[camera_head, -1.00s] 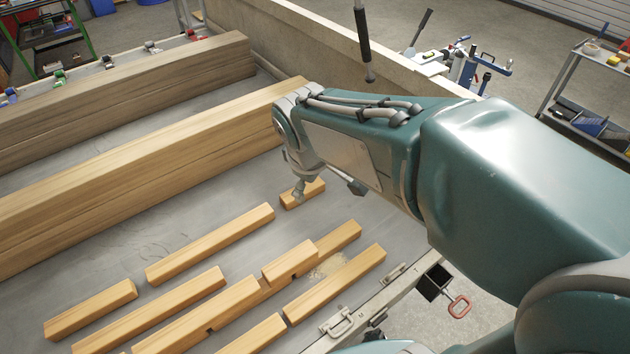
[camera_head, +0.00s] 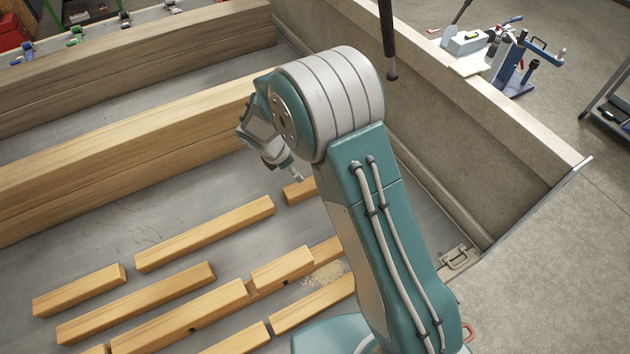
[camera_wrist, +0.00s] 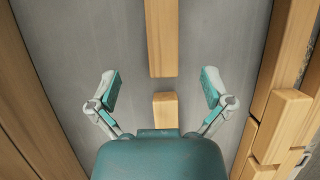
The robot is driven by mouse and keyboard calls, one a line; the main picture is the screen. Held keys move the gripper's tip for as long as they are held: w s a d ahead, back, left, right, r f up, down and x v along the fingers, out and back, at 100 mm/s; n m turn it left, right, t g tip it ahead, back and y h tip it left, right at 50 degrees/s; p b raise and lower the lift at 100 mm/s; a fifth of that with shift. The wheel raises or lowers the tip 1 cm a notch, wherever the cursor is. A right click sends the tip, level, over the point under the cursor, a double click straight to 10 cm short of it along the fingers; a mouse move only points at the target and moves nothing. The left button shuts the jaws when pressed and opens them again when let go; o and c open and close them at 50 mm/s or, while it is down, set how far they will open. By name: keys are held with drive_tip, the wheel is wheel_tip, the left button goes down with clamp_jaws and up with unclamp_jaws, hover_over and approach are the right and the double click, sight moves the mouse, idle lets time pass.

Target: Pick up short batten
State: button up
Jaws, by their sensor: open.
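A short wooden piece (camera_head: 300,190) lies on the grey bed in the head view, its right part hidden behind my arm. Another short batten (camera_head: 80,290) lies at the lower left. A longer batten (camera_head: 205,233) lies between them. My gripper (camera_head: 290,172) hangs above the bed near the right short piece. In the wrist view its two fingers (camera_wrist: 162,88) are spread and empty. Between and beyond them are two wooden pieces in line with a small gap: one (camera_wrist: 161,38) runs off the top edge, the other (camera_wrist: 166,112) is partly covered by my gripper's body.
Thick beams (camera_head: 120,155) lie along the far side of the bed. Several battens and a notched beam (camera_head: 185,318) lie in front, with a block (camera_head: 282,268) on it and sawdust (camera_head: 322,275) beside. A low concrete-like wall (camera_head: 490,150) stands at the right.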

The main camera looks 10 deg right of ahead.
sight(300, 187)
drive_tip(key=x, duration=0.5)
drive_tip(key=shift+s+a, duration=0.15)
drive_tip(key=x, duration=0.5)
drive_tip(key=shift+d, duration=0.2)
drive_tip(key=shift+f, duration=0.25)
drive_tip(key=c, duration=1.2)
